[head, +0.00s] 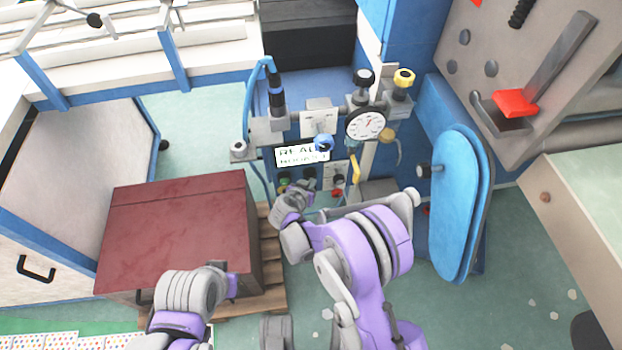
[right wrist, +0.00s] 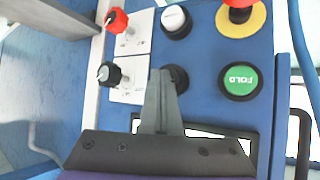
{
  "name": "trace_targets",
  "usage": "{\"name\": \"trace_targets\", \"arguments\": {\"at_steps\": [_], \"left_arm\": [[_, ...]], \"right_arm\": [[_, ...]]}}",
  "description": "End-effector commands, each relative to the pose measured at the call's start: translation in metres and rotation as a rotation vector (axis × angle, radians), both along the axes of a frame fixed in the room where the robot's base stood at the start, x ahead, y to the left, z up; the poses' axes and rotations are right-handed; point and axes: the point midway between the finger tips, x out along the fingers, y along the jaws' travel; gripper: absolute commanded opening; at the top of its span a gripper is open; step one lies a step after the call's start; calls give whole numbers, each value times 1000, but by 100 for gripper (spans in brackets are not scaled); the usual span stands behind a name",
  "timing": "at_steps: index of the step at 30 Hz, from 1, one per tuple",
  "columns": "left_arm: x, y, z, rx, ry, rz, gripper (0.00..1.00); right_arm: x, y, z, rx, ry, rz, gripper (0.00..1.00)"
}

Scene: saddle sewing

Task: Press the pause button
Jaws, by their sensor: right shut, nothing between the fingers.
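A blue button panel (right wrist: 208,52) fills much of the right wrist view. It carries a green button marked FOLD (right wrist: 240,81), a black button (right wrist: 178,77), a white button (right wrist: 175,19) and a red mushroom button on a yellow ring (right wrist: 240,18). I read no pause label. My right gripper (right wrist: 160,78) is shut and empty, its tips at the black button and partly covering it. I cannot tell whether they touch it. In the head view my right gripper (head: 309,187) is in front of the panel. My left gripper (head: 232,284) is low, its jaws unclear.
A display reading READY (head: 300,152) and a pressure gauge (head: 367,124) sit above the buttons. Red (right wrist: 117,20) and black (right wrist: 109,74) knobs are on the panel's left. A dark red box (head: 175,225) stands on a pallet at left. A blue padded plate (head: 455,205) stands at right.

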Motion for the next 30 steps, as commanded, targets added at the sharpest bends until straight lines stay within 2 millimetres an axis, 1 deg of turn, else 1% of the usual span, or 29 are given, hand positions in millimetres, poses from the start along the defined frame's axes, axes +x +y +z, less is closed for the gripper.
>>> {"name": "trace_targets", "arguments": {"at_steps": [11, 22, 30], "left_arm": [[0, 0, 0, 0, 0, 0, 0], [0, 0, 0, 0, 0, 0, 0], [0, 0, 0, 0, 0, 0, 0]], "right_arm": [[0, 0, 0, 0, -1, 0, 0], [-17, -3, 0, -1, 0, 1, 0], [-18, -4, 0, 0, 0, 0, 0]]}}
